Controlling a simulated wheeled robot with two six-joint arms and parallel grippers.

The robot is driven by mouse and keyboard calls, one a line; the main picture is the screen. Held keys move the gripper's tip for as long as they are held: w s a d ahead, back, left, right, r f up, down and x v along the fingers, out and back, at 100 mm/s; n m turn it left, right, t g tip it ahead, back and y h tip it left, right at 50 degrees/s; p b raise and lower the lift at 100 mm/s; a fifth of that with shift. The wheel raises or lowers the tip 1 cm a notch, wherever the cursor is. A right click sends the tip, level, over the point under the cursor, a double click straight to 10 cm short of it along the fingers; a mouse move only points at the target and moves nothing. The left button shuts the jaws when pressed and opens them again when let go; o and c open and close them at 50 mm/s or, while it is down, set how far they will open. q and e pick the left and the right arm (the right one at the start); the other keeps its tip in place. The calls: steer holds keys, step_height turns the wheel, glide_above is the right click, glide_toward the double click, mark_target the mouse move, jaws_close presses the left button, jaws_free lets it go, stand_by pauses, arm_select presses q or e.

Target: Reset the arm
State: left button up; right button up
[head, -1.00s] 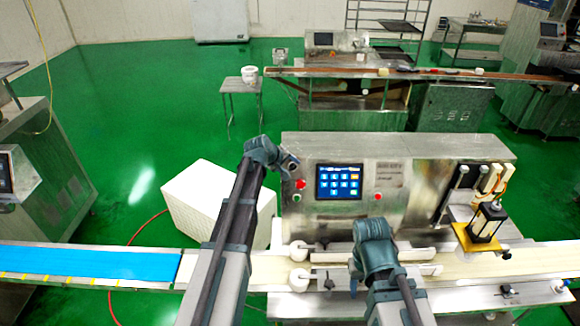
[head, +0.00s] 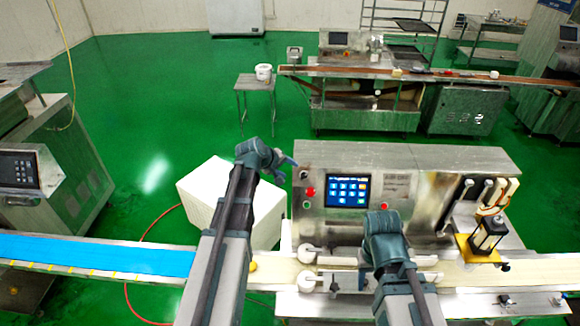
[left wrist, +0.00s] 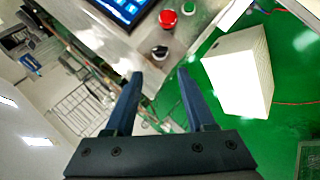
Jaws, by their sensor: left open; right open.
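My left gripper (head: 290,162) is raised in front of the left end of the encrusting machine (head: 420,185), near its red button (head: 310,192). In the left wrist view its two fingers (left wrist: 160,74) are apart with nothing between them. The red button (left wrist: 167,18), a black knob (left wrist: 160,50) and a screen corner (left wrist: 120,8) show beyond the fingertips. My right arm (head: 384,240) reaches up over the conveyor in front of the machine. Its gripper does not show in the head view.
A conveyor with a blue belt (head: 95,255) on the left runs across the front. A small yellow piece (head: 253,266) shows beside my left arm. A white box (head: 215,195) stands behind the left arm. Green floor is open farther back.

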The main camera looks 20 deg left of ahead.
arm_select(q)
steer(key=s+d+f+m+g+b, duration=0.2)
steer(key=s+d+f+m+b, duration=0.1)
steer(key=s+d+f+b, duration=0.4)
steer(key=s+d+f+m+g+b, duration=0.25)
steer(key=s+d+f+b, duration=0.2)
steer(key=d+f, duration=0.35)
steer(key=s+d+f+m+g+y+b, duration=0.2)
steer(key=s+f+m+b, duration=0.1)
steer(key=s+f+b, duration=0.3)
steer(key=s+d+f+m+g+y+b, duration=0.1)
steer(key=s+d+f+m+y+b, duration=0.1)
steer(key=s+f+b, duration=0.4)
steer(key=s+d+f+m, duration=0.1)
steer(key=s+f+m, duration=0.1)
steer(key=s, duration=0.3)
steer(key=shift+d+f+g+b, duration=0.35)
steer(key=shift+f+b, duration=0.05)
steer(key=shift+f, duration=0.1)
steer(key=shift+m, duration=0.25)
